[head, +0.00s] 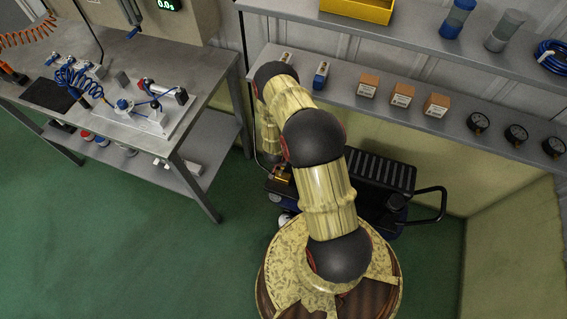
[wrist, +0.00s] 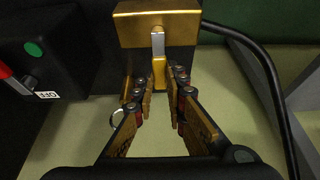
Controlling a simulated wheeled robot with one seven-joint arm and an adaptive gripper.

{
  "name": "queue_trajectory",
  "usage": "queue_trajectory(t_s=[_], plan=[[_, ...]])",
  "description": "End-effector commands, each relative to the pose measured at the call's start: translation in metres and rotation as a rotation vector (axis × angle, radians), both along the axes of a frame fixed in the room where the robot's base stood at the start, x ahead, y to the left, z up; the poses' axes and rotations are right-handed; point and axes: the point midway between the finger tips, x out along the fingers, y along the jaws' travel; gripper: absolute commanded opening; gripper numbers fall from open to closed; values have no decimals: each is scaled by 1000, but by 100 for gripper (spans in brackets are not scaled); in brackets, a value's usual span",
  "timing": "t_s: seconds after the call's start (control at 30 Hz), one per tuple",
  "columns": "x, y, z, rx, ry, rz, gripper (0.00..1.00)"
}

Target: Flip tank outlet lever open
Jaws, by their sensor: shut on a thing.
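In the wrist view the tank outlet lever is a silver stem (wrist: 158,45) with a yellow grip end (wrist: 159,66), coming down from the front of a gold block (wrist: 158,22). My gripper (wrist: 160,82) has both fingers close together around the yellow end and is shut on it. The fingertips partly hide the lever's lower end. In the head view the gold block (head: 282,175) shows small beside the dark compressor (head: 375,170). My arm hides the gripper and the lever there.
A black panel with a red switch (wrist: 18,84) and an OFF label is left of my gripper. A black hose (wrist: 270,75) curves down on the right. A shelf of boxes and gauges (head: 400,97) hangs above. A workbench (head: 190,125) stands at left.

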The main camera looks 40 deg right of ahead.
Motion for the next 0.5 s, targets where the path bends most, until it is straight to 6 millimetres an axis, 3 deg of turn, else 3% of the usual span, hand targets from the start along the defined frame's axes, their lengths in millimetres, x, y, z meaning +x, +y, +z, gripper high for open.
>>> queue_trajectory(t_s=[0.5], plan=[[2,2,-1,1,1,78,0]])
